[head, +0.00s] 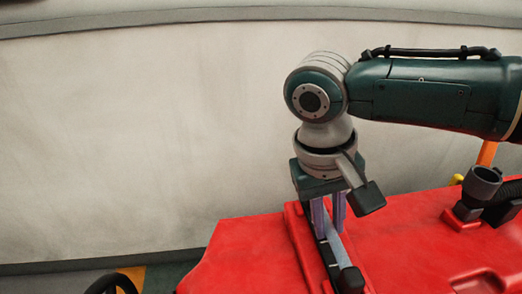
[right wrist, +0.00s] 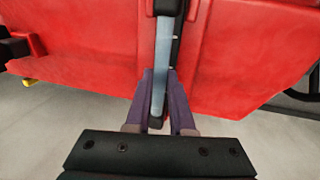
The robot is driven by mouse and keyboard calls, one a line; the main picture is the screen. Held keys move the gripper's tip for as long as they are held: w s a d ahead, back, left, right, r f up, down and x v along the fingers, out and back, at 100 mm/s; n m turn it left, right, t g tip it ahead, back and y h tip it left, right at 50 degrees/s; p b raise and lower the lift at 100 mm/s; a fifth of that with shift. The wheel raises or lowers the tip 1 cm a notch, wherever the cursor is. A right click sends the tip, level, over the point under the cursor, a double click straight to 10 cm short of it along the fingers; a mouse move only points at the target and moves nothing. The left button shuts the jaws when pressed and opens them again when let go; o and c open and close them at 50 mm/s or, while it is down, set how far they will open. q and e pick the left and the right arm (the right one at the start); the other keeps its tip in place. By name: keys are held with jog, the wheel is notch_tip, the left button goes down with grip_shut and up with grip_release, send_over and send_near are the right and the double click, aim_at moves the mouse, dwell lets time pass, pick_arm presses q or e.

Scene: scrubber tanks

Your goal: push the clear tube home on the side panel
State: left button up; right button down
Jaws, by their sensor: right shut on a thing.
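The clear tube (head: 336,247) is a pale blue-grey strip along a dark channel on the red body. My right gripper (head: 329,222) points down at it from above. In the right wrist view the right gripper (right wrist: 160,78) has its purple fingers on either side of the tube (right wrist: 162,45) and is shut on it. One tube end meets a black fitting (right wrist: 167,7); this fitting also shows in the head view (head: 350,279). The other end lies between the fingers, close to a dark part; I cannot tell how it is seated. My left gripper is not in view.
The red machine body (head: 240,252) lies around the tube. A dark round port (head: 484,182) with a black hose stands to the right. A steering wheel (head: 110,284) shows at lower left. A pale wall (head: 150,130) stands behind, with open space at left.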

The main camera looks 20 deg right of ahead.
jog(key=shift+r+p, duration=0.15)
jog(key=shift+p, duration=0.3)
dwell(0.4)
jog(key=c, duration=0.7)
grip_release()
jog(key=o, duration=0.5)
jog(key=shift+c, duration=0.2)
jog(key=shift+p+v, duration=2.25)
jog(key=shift+p, duration=0.3)
